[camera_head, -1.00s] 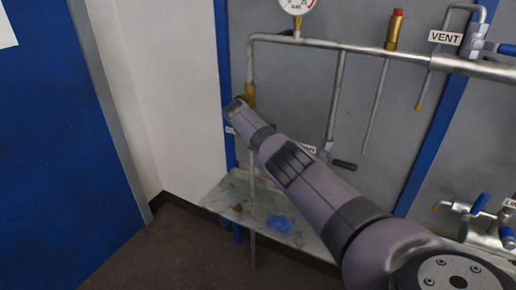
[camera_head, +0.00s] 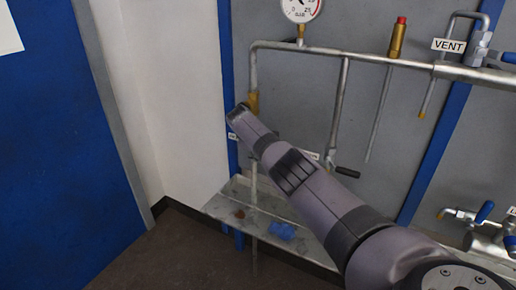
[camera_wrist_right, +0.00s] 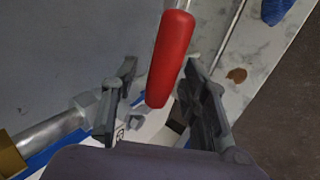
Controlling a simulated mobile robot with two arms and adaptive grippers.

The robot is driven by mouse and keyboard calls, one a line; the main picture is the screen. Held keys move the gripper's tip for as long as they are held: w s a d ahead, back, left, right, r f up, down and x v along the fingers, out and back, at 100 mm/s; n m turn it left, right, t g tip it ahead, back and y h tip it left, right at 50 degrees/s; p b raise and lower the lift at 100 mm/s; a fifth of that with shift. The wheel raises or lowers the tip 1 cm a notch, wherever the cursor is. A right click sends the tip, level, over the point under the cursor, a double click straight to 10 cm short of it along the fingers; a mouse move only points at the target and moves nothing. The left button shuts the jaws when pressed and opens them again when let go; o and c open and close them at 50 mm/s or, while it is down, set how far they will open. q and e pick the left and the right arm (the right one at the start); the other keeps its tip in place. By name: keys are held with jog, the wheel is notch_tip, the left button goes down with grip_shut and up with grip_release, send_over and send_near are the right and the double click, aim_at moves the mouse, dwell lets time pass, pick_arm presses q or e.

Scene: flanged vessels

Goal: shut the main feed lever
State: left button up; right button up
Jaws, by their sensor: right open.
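A red lever handle (camera_wrist_right: 171,58) shows large in the right wrist view, reaching down from the top edge. I take it to be the main feed lever. Its lower end is between the two fingers of my right gripper (camera_wrist_right: 163,105), which is open with a gap visible on both sides. In the head view my right gripper (camera_head: 240,112) is at the brass fitting (camera_head: 252,103) on the left vertical pipe. There my own arm hides the red handle and fingertips. The label beside the gripper is partly covered. My left gripper is not in view.
A speckled shelf (camera_head: 225,205) holds a blue object (camera_head: 282,231) below my arm. A dark-handled lever (camera_head: 347,172) is right of my forearm. A pressure gauge (camera_head: 300,8) and a VENT label (camera_head: 448,46) are above. A blue door (camera_head: 60,150) stands left.

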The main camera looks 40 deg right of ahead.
jog(key=v, duration=1.2)
dwell(0.3)
jog(key=s+a+f+y, duration=0.1)
jog(key=s+a+f, duration=0.1)
jog(key=f, duration=0.9)
jog(key=s+a+f, duration=0.3)
jog(key=f, duration=0.8)
jog(key=s+a+f+y, duration=0.1)
jog(key=s+a+f, duration=0.1)
jog(key=f, duration=1)
jog(key=s+a+f+y, duration=0.1)
jog(key=s+a+f, duration=0.2)
jog(key=s+f, duration=0.55)
jog(key=s+a+f+y, duration=0.1)
jog(key=s+a+f, duration=0.2)
jog(key=s+f, duration=0.55)
jog(key=s+a+f, duration=0.4)
jog(key=s, duration=0.8)
jog(key=s+a+f+m+g+y, duration=0.1)
jog(key=s+a+f, duration=0.2)
jog(key=s, duration=0.9)
jog(key=s+a+f+m+y, duration=0.1)
jog(key=s+a+f, duration=0.3)
jog(key=s+f, duration=0.3)
jog(key=s, duration=0.5)
jog(key=shift+a+f, duration=0.2)
jog(key=shift+a, duration=0.1)
